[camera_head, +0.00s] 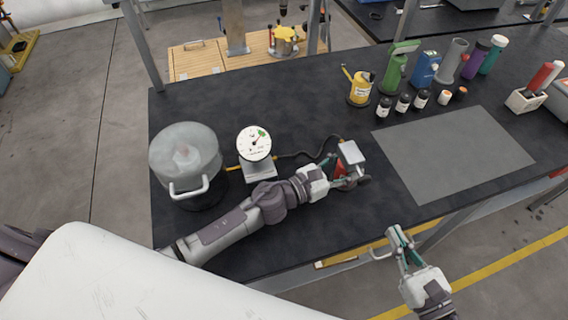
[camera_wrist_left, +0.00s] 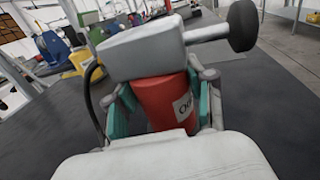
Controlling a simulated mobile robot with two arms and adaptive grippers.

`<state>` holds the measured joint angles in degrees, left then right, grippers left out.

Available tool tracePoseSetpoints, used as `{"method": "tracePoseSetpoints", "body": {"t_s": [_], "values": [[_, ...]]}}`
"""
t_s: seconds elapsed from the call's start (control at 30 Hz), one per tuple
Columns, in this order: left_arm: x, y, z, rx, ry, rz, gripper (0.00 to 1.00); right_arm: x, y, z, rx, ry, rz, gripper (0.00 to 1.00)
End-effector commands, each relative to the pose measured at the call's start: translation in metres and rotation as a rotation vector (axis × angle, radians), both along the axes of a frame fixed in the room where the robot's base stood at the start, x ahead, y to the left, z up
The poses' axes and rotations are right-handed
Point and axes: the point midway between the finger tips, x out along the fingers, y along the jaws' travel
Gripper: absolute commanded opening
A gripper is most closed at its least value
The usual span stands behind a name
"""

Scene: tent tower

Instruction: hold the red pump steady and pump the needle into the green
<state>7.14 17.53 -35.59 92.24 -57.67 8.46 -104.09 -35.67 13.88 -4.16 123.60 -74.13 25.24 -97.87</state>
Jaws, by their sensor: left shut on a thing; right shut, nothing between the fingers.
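The red pump (camera_head: 340,170) stands on the dark table in the head view, mostly hidden by my left gripper (camera_head: 335,173). In the left wrist view the red pump body (camera_wrist_left: 166,103) sits between my left fingers, under a grey head with a black-knobbed handle (camera_wrist_left: 241,26). My left gripper is shut on it. The gauge (camera_head: 254,144) has a white dial with a small green zone at the upper right. Its dark needle points up and to the right, by the green; whether it lies inside is too small to tell. My right gripper (camera_head: 394,251) is shut and empty, off the table's front edge.
A dark hose (camera_head: 310,155) runs from the gauge to the pump. A grey mat (camera_head: 450,152) lies to the right. Bottles (camera_head: 398,66) and small jars stand behind it.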

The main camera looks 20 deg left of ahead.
Motion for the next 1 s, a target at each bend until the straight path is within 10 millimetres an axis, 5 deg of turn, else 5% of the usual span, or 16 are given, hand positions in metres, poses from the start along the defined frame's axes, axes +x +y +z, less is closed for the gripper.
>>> {"method": "tracePoseSetpoints", "body": {"t_s": [0.47,0.5,0.6,0.7,1.0], "values": [[0.0003,0.0003,0.0003,0.000,0.000,0.001,0.00,0.0000,0.0000,0.0000,0.000,0.000,0.000,0.00],[0.0006,0.0000,0.0019,-0.001,-0.003,0.000,0.55,0.0000,0.0000,0.0002,0.000,0.000,0.000,0.00],[0.0005,-0.0001,0.0017,-0.002,-0.002,0.000,0.72,0.0000,0.0000,0.0002,0.000,0.000,0.000,0.00],[0.0004,-0.0001,0.0012,-0.001,-0.001,0.000,0.83,0.0000,0.0000,0.0001,0.000,0.000,0.000,0.00],[-0.0014,0.0013,-0.0015,0.001,0.003,0.001,0.83,0.0000,0.0000,-0.0001,0.000,0.000,0.000,0.00]]}}
